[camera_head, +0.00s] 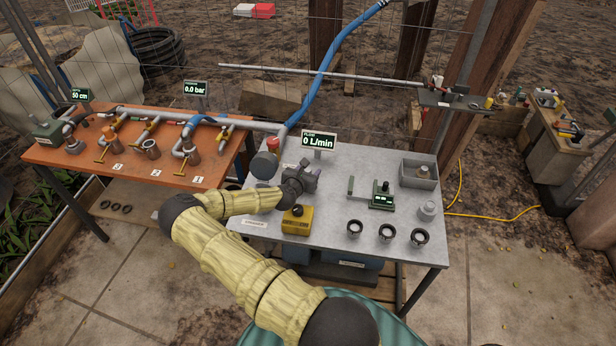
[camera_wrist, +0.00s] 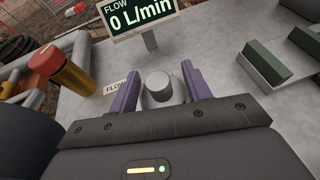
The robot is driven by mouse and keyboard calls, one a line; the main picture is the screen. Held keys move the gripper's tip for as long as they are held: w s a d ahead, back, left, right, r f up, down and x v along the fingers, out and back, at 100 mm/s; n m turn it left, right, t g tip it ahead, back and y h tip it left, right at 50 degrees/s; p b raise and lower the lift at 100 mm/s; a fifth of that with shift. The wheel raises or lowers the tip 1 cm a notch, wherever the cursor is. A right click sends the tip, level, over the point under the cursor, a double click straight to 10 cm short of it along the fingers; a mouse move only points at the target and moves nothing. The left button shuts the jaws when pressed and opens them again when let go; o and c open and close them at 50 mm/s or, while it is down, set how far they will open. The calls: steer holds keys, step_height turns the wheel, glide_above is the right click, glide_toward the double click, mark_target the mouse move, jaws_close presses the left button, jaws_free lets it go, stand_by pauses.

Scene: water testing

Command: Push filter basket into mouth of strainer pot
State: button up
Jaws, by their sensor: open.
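My gripper (camera_head: 300,180) is over the grey table, left of its middle. In the wrist view its two purple fingers (camera_wrist: 160,88) are open, one on each side of a grey round knob or plug (camera_wrist: 158,84) on a wider round base. I cannot tell whether the fingers touch it, or whether it is the filter basket. I cannot tell which is the strainer pot.
The grey table (camera_head: 330,218) also holds a yellow box (camera_head: 297,220), several dark-rimmed cups (camera_head: 386,232), a green device (camera_head: 382,195) and a grey bin (camera_head: 419,174). The flow display (camera_head: 319,140) stands behind my gripper. A red-topped cylinder (camera_wrist: 62,68) is at its left.

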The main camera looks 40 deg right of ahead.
mark_target(307, 169)
stand_by(0.4)
jaws_close()
step_height(307, 169, up, 10)
steer(key=shift+a+b, duration=0.1)
steer(key=shift+b, duration=0.45)
stand_by(0.4)
steer(key=shift+w, duration=0.1)
